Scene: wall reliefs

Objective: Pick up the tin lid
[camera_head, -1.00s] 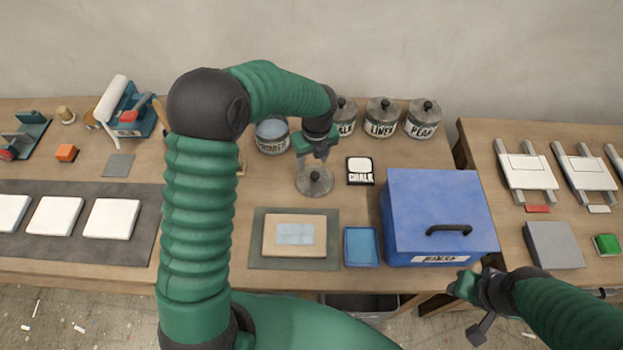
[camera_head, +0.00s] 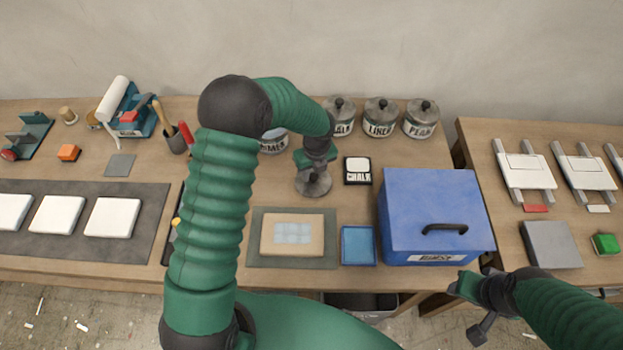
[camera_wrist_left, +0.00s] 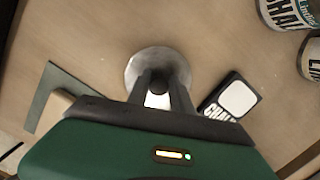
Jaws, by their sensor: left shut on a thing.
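The tin lid (camera_head: 313,186) is a round grey metal disc lying on the wooden bench, between the open tin and the chalk card. It also shows in the left wrist view (camera_wrist_left: 143,62), where its rim sticks out past my fingers. My left gripper (camera_head: 315,172) comes down on it from above and is shut on its dark knob (camera_wrist_left: 157,98), which is partly hidden between the fingers. The lid looks still flat on the bench. My right gripper (camera_head: 470,287) is low at the right, in front of the blue box; its jaws are too unclear to read.
The primer tin (camera_head: 273,144) stands behind my left arm. Several lidded tins (camera_head: 381,118) stand at the back. The chalk card (camera_head: 357,171) lies right of the lid, with the blue box (camera_head: 432,190) beyond. A framed panel (camera_head: 262,235) and blue tray (camera_head: 358,246) lie in front.

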